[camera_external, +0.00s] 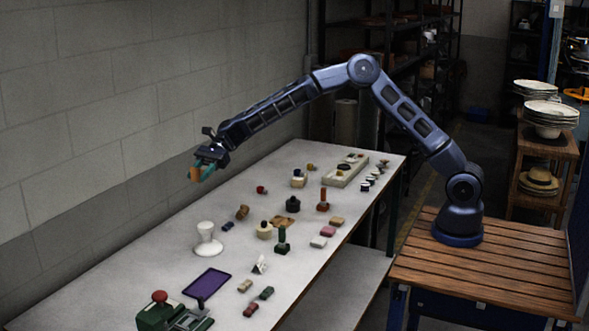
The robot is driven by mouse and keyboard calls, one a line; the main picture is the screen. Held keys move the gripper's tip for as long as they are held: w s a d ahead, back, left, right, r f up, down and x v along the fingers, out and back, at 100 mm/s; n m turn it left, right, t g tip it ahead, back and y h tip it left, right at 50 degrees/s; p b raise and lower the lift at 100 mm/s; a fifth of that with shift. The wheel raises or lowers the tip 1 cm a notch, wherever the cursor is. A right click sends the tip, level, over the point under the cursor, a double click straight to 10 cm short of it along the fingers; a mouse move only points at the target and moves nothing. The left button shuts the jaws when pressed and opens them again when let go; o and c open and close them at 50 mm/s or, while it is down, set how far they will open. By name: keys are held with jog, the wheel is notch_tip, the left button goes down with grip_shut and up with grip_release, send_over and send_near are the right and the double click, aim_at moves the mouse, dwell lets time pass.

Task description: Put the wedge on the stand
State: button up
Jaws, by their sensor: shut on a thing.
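My gripper (205,165) is raised in the air above the far left part of the table, with the arm stretched out to the left. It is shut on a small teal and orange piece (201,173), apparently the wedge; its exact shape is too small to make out. A white stand (208,241) with a round base and a cup-like top is upright on the table, below the gripper in the picture. The held piece is well clear of the stand, and nothing clearly shows on the stand's top.
A purple tray (206,284) and a green machine with a red knob (158,312) are at the near left. Stamps, blocks and a small card (260,264) are scattered right of the stand. A long pale tray (345,171) lies at the far end. The table's left strip is clear.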

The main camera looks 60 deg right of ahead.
aim_at(205, 225)
notch_tip(205, 225, down, 16)
jog(key=shift+f, duration=0.25)
dwell(0.4)
jog(key=shift+f, duration=0.15)
jog(key=o, duration=1)
jog(key=shift+d+r, duration=0.15)
jog(key=shift+r, duration=0.1)
jog(key=v, duration=1.1)
jog(key=shift+d, duration=0.4)
